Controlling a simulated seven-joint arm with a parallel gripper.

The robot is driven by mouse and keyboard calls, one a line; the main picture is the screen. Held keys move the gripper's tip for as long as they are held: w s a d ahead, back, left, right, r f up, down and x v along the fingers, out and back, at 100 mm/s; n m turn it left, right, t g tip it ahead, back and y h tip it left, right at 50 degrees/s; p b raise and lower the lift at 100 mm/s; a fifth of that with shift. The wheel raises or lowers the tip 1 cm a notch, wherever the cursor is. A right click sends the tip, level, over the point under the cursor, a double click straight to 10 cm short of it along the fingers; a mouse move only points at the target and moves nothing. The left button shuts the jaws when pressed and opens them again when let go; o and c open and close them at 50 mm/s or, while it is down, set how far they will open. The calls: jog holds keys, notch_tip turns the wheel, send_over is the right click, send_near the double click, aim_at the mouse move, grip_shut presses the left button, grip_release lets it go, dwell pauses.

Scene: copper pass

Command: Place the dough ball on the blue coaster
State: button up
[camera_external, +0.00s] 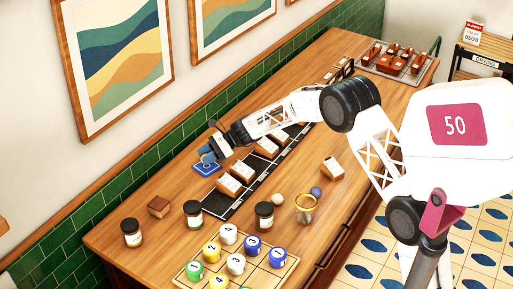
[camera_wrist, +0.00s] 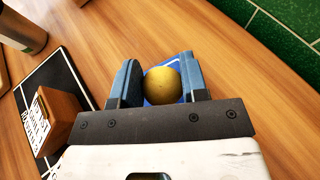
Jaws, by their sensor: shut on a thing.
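The dough ball (camera_wrist: 162,85) is a round yellowish ball between the two blue fingers of my gripper (camera_wrist: 158,84) in the wrist view. My gripper is shut on it. The blue coaster (camera_wrist: 178,64) shows behind and below the ball, partly hidden by the ball and fingers. In the external view the blue coaster (camera_external: 206,168) lies on the table near the green tiled wall, and my gripper (camera_external: 207,157) is right over it. Whether the ball touches the coaster I cannot tell.
A black mat (camera_external: 217,203) with several labelled wooden blocks lies right of the coaster. Dark jars (camera_external: 132,233), a small wooden box (camera_external: 158,206), a board of numbered pots (camera_external: 263,263), a pale ball (camera_external: 278,199) and a purple ball (camera_external: 316,192) stand nearer. The green wall (camera_wrist: 262,32) is close.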

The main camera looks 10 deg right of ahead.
jog(key=shift+f, duration=0.7)
jog(key=shift+f, duration=0.1)
jog(key=o, duration=0.9)
jog(key=v, duration=1.2)
jog(key=shift+r, duration=0.3)
